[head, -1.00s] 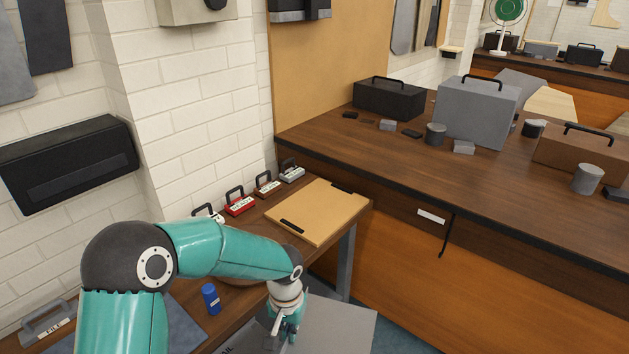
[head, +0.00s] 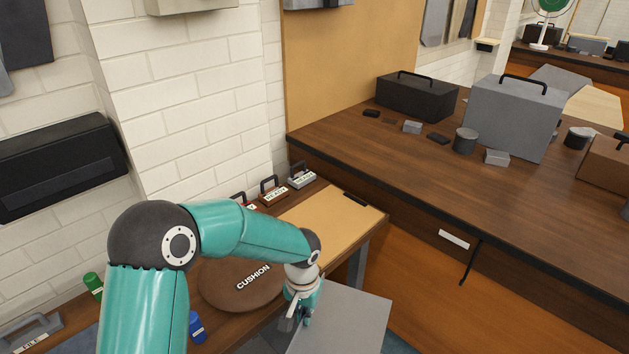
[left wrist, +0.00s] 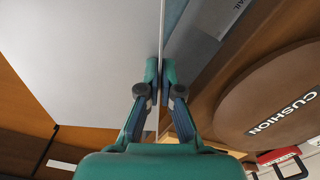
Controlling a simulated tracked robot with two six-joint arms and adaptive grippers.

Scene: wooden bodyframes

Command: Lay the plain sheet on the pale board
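The plain grey sheet (head: 345,325) is held by my left gripper (head: 297,314) in front of the bench. In the left wrist view the fingers (left wrist: 160,75) are shut on the edge of the sheet (left wrist: 85,65), which extends to the left. The pale board (head: 325,218) lies flat on the wooden bench, beyond the gripper and the sheet. My left forearm hides part of its near left side. A black strip (head: 355,198) is on its far edge. My right gripper is in neither view.
A round brown cushion (head: 225,288) lies on the bench left of the gripper. A blue bottle (head: 197,327) and a green one (head: 93,284) stand nearby. Small handled boxes (head: 302,176) line the wall behind the board. A higher workbench (head: 400,158) stands at right.

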